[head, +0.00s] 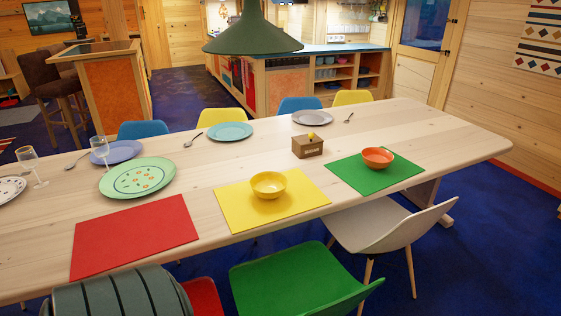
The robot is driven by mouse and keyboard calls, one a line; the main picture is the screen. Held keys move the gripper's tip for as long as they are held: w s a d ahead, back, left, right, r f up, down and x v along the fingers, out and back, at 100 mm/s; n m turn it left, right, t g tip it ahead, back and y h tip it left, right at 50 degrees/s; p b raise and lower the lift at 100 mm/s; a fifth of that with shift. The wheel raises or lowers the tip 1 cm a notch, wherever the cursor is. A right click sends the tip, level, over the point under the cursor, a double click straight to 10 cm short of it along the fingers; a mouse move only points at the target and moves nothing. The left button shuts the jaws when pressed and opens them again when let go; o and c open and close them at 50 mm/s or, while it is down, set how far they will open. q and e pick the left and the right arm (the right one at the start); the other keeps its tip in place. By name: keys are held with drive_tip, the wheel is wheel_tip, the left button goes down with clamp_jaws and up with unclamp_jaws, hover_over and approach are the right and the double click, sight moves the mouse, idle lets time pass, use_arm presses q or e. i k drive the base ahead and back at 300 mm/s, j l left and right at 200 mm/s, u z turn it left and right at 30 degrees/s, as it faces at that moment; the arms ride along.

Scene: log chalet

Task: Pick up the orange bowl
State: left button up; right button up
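An orange bowl (378,157) stands upright on a green placemat (349,175) near the right end of the long wooden table. It looks empty. Neither of my grippers shows in the head view.
Left of it are a yellow bowl (268,184) on a yellow mat (312,198), a small wooden box (307,148), a red mat (135,236), plates and glasses. A pale chair (390,230) and a green chair (290,279) stand along the near edge. A green lamp (252,35) hangs above.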

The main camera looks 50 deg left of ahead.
sight(377, 159)
drive_tip(key=u, duration=1.3)
